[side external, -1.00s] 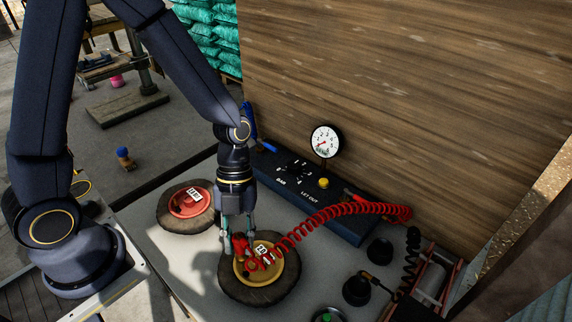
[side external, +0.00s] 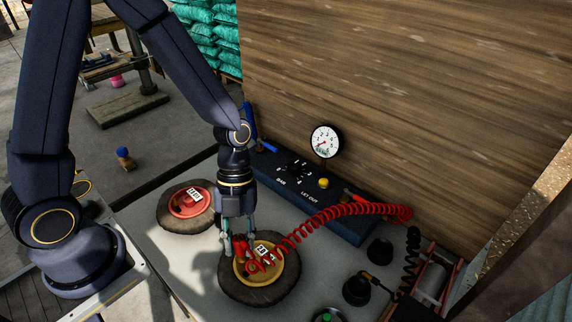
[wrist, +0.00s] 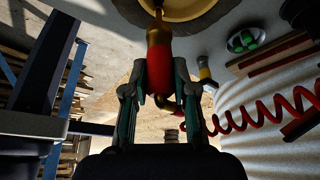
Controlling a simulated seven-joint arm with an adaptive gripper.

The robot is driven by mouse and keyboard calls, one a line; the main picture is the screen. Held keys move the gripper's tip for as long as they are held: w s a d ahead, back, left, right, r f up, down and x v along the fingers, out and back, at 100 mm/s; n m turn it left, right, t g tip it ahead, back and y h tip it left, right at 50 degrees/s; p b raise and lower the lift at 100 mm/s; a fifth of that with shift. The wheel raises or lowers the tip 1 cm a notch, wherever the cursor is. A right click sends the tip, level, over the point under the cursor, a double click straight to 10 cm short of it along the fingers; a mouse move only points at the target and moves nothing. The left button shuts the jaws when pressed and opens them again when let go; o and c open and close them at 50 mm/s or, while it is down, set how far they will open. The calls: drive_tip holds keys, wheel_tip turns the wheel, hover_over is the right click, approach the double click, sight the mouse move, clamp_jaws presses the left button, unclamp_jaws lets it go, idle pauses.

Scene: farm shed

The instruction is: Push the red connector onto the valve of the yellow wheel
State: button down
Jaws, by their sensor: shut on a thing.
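The yellow wheel (side external: 285,268) lies flat in its dark tyre on the grey bench in the side view; part of it shows at the top of the wrist view (wrist: 190,7). My gripper (side external: 236,254) is low over the wheel's left side, its fingers shut around the red connector (side external: 239,247). In the wrist view my gripper (wrist: 160,82) holds the connector (wrist: 160,72) between both fingers, its brass end towards the wheel. A thin stem shows between the brass end and the wheel. I cannot tell whether the connector is seated on the valve (wrist: 158,12).
A red coiled hose (side external: 340,211) runs right from the connector area. A red wheel (side external: 188,202) in a tyre lies behind left. The blue air unit (side external: 315,200) and gauge (side external: 325,141) stand by the wooden wall. Black knobs (side external: 356,291) are at right.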

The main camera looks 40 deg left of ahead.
sight(237, 237)
drive_tip(key=shift+f, duration=0.4)
drive_tip(key=shift+f, duration=0.55)
drive_tip(key=shift+f, duration=0.85)
idle(1.0)
drive_tip(key=c, duration=0.8)
unclamp_jaws()
drive_tip(key=shift+c, duration=0.2)
drive_tip(key=shift+o, duration=0.2)
drive_tip(key=o, duration=0.5)
drive_tip(key=shift+r, duration=0.1)
drive_tip(key=shift+r, duration=3.9)
